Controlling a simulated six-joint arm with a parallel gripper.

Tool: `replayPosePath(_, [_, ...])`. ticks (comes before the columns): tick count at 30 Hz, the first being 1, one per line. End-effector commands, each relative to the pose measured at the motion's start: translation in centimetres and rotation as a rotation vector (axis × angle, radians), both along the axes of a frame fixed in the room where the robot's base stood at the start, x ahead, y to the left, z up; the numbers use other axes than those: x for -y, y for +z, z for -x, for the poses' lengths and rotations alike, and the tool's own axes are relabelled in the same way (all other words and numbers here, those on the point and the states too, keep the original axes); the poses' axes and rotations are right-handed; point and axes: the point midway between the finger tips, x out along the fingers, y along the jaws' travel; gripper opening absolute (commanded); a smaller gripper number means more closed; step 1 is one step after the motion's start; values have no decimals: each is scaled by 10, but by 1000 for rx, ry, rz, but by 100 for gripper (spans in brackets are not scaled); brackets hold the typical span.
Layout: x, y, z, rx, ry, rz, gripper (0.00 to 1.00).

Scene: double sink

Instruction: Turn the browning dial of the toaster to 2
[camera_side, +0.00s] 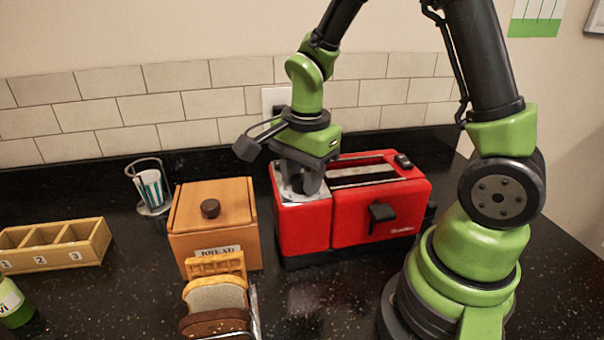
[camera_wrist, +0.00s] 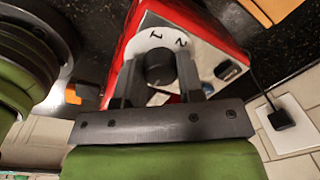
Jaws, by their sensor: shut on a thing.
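The red toaster (camera_side: 380,214) stands on the counter in the side view, with a black lever (camera_side: 381,213) on its front. My gripper (camera_side: 306,188) points down onto the metal panel at the toaster's left end and hides the dial there. In the wrist view, the dark round browning dial (camera_wrist: 159,68) sits between the two fingers of my gripper (camera_wrist: 158,76), which is shut on it. A white ring (camera_wrist: 150,42) around the dial shows the numbers 1 and 2; the rest is hidden. I cannot make out a pointer mark on the dial.
A wooden bread box (camera_side: 213,218) stands close left of the toaster, with a rack of bread slices (camera_side: 217,295) before it. A numbered wooden tray (camera_side: 55,245) and a cup in a holder (camera_side: 151,188) are further left. A plugged wall socket (camera_wrist: 295,122) is behind.

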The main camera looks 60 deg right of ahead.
Motion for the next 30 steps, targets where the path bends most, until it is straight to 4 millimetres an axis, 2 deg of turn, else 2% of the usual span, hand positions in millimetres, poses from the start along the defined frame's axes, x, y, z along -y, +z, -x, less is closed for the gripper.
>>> replayPosePath(30, [2,1,-1,3,961,1,11])
